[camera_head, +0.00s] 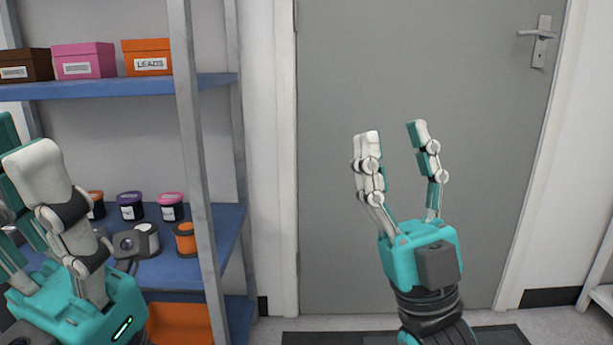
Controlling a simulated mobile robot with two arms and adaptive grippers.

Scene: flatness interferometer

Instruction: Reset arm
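My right gripper (394,132) is raised in front of the grey door. Its fingers point up and stand apart, with nothing between them, so it is open and empty. My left gripper (20,150) is at the left edge, in front of the shelving. Its fingers point up, with one large pale fingertip nearest the camera. Teal finger parts behind it are partly cut off by the picture edge, and I cannot tell how far apart the fingers are. I see no object in the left gripper.
A shelf unit with blue shelves (140,87) stands at the left. It holds brown (24,65), pink (84,61) and orange (147,57) boxes, small jars (171,207) and a grey device (136,242). The grey door (480,130) is closed. A dark mat (310,338) lies before it.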

